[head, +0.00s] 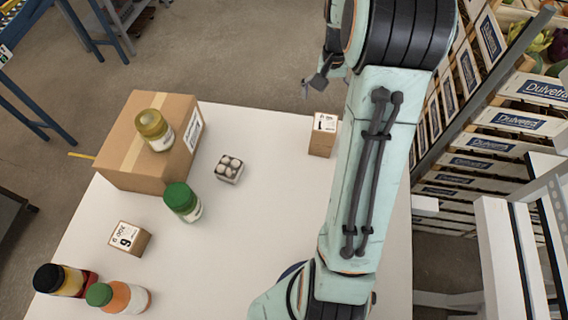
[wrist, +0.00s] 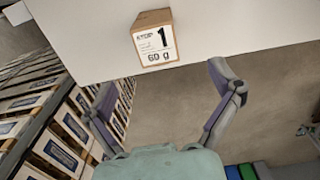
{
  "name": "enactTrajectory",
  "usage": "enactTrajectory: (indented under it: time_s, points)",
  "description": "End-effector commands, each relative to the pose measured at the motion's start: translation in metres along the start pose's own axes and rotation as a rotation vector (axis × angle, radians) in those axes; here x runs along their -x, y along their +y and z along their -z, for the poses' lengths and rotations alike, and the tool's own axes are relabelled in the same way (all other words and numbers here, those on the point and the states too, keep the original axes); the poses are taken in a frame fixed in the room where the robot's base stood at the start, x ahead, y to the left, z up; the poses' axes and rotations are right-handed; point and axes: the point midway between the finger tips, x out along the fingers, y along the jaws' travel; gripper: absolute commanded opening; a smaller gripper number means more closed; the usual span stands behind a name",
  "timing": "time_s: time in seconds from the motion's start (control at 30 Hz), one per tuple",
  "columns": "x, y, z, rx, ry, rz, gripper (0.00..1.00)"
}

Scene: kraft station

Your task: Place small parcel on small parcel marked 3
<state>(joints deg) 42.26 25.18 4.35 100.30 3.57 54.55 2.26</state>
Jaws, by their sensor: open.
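A small brown parcel (head: 323,135) stands at the table's far right edge, beside my arm. In the wrist view this small parcel (wrist: 155,40) shows a white label with a large 1 and "60 g". A second small parcel (head: 130,238) stands at the table's left front; its label seems turned around, and I cannot read its number surely. My gripper (head: 318,84) is beyond the table's far edge, near the first parcel. In the wrist view my gripper (wrist: 161,76) has its fingers spread and empty, with the marked-1 parcel ahead of them and apart.
Crates (head: 480,140) stand at right. The table's middle is clear.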

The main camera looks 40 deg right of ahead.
Motion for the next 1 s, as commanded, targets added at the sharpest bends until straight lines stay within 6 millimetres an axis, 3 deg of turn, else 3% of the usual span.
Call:
enactTrajectory:
  time_s: [0.07, 0.13, 0.27, 0.4, 0.5, 0.6, 0.7, 1.0]
  points:
    - [0.017, -0.022, -0.021, 0.076, 0.006, 0.001, 0.9]
    - [0.036, -0.048, -0.055, 0.18, 0.007, 0.005, 0.9]
    - [0.065, -0.083, -0.143, 0.413, 0.003, 0.018, 0.9]
    - [0.072, -0.089, -0.231, 0.642, -0.009, 0.039, 0.9]
    - [0.068, -0.082, -0.273, 0.763, -0.019, 0.053, 0.9]
    - [0.063, -0.075, -0.297, 0.837, -0.026, 0.062, 0.9]
    - [0.06, -0.072, -0.306, 0.866, -0.03, 0.065, 0.9]
    - [0.06, -0.072, -0.306, 0.866, -0.031, 0.065, 0.9]
